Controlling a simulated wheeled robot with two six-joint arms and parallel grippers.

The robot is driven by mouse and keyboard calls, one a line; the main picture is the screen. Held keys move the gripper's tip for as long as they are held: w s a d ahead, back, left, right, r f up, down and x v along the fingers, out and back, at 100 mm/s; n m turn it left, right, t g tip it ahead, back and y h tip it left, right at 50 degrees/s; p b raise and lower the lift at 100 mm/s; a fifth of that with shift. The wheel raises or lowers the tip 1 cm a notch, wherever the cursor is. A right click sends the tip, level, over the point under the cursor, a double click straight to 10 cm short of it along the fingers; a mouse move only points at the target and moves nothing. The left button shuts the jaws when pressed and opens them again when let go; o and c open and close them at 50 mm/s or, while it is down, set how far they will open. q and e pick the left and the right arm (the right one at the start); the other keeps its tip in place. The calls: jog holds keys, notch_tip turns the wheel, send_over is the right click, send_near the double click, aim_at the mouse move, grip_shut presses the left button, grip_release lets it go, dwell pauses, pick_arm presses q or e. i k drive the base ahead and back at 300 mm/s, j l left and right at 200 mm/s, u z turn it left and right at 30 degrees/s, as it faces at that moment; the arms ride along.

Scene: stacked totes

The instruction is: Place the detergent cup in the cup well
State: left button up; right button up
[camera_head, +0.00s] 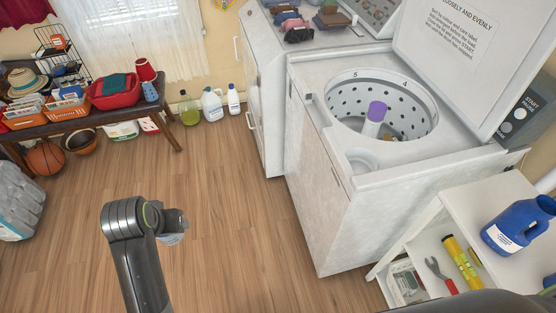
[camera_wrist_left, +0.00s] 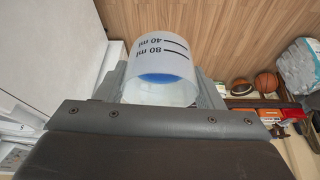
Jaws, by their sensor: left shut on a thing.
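My left gripper (camera_head: 176,222) is over the open floor, left of the washer and apart from it. It is shut on the detergent cup (camera_head: 171,239), mostly hidden behind the gripper there. In the left wrist view the cup (camera_wrist_left: 160,48) is whitish and translucent, with 40 ml and 80 ml marks and blue liquid inside, between the two grey fingers (camera_wrist_left: 160,88). The cup well (camera_head: 362,157) looks like a round recess in the white washer top (camera_head: 400,176), in front of the open drum; it looks empty. My right gripper is not in view.
The washer's lid (camera_head: 455,60) stands open. A purple-topped agitator (camera_head: 375,118) stands in the drum. A white shelf (camera_head: 462,202) with a blue jug (camera_head: 519,226) is at the right. A bench (camera_head: 85,124) with baskets is at the left. The wood floor between is clear.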

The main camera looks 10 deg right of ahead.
aim_at(357, 172)
jog(key=i+j+u, duration=0.4)
jog(key=j+u, duration=0.2)
jog(key=i+j+z, duration=0.2)
jog(key=i, duration=0.4)
jog(key=i+z, duration=0.5)
jog(key=z, duration=0.25)
jog(key=i+j+z, duration=0.1)
jog(key=z, duration=0.25)
jog(key=i+z, duration=0.15)
jog(key=z, duration=0.3)
jog(key=i+j+z, duration=0.1)
jog(key=z, duration=0.35)
jog(key=i+j+z, duration=0.15)
jog(key=z, duration=0.35)
jog(key=j+z, duration=0.15)
jog(key=z, duration=0.3)
jog(key=i+j+z, duration=0.15)
jog(key=z, duration=0.3)
jog(key=j+z, duration=0.25)
jog(key=z, duration=0.2)
jog(key=j+z, duration=0.2)
jog(key=z, duration=0.25)
jog(key=j+z, duration=0.65)
jog(key=l, duration=0.1)
